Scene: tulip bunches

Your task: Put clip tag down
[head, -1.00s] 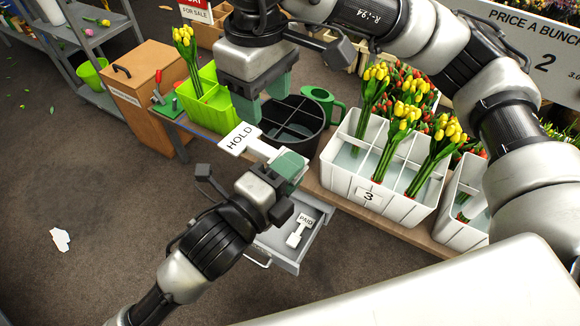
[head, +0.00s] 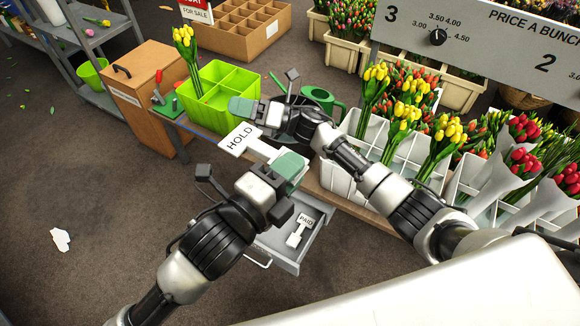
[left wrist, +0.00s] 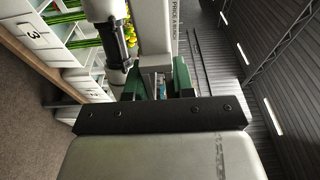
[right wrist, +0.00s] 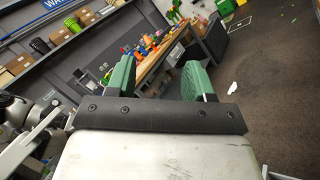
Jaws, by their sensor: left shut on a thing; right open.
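The white HOLD clip tag (head: 240,138) is held out in the air above the table edge in the head view, its lettered plate to the left of my left gripper (head: 287,170). That gripper is shut on the tag's stem end. My right gripper (head: 243,108) is open and empty, just above and behind the tag's plate, beside the green crate. In the right wrist view its two green fingers (right wrist: 160,82) stand wide apart. A white PAID tag (head: 299,230) lies in the open grey drawer (head: 318,243) below my left gripper.
A lime-green divided crate (head: 232,77) stands at the back left of the table with yellow tulips. A green watering can (head: 320,98) is behind my right forearm. White crates of tulips stand to the right. A wooden cabinet (head: 140,92) is at the left. The floor at lower left is mostly clear.

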